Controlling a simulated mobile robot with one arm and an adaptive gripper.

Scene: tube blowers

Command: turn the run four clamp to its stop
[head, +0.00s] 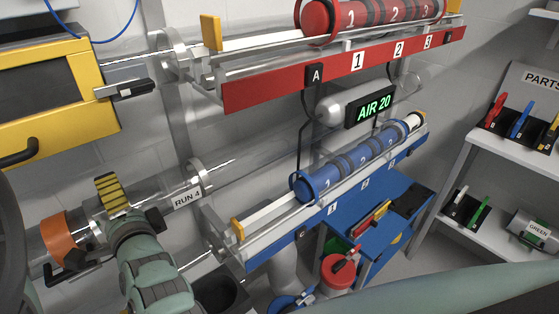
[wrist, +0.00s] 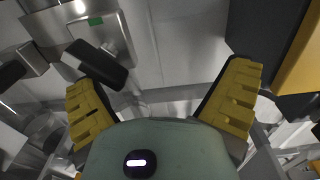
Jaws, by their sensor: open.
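The RUN 4 label (head: 187,196) marks a clear tube at the lower left of the head view. An orange collar (head: 58,232) sits around that run farther left, with a dark handle-like part (head: 72,262) below it. My gripper (head: 112,202) is at this run, between the collar and the label; one yellow pad shows plainly. In the wrist view my gripper (wrist: 162,85) is open, its two yellow pads wide apart with nothing between them. A metal fitting (wrist: 115,35) with a green mark and a black handle (wrist: 97,66) lies beyond the left pad. I cannot tell its stop position.
A yellow cabinet (head: 50,95) stands at the left. A red rail (head: 345,65) and blue rail (head: 330,205) carry numbered cylinders right of the run. The AIR 20 display (head: 372,109) is between them. Parts shelves (head: 490,155) stand at the right.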

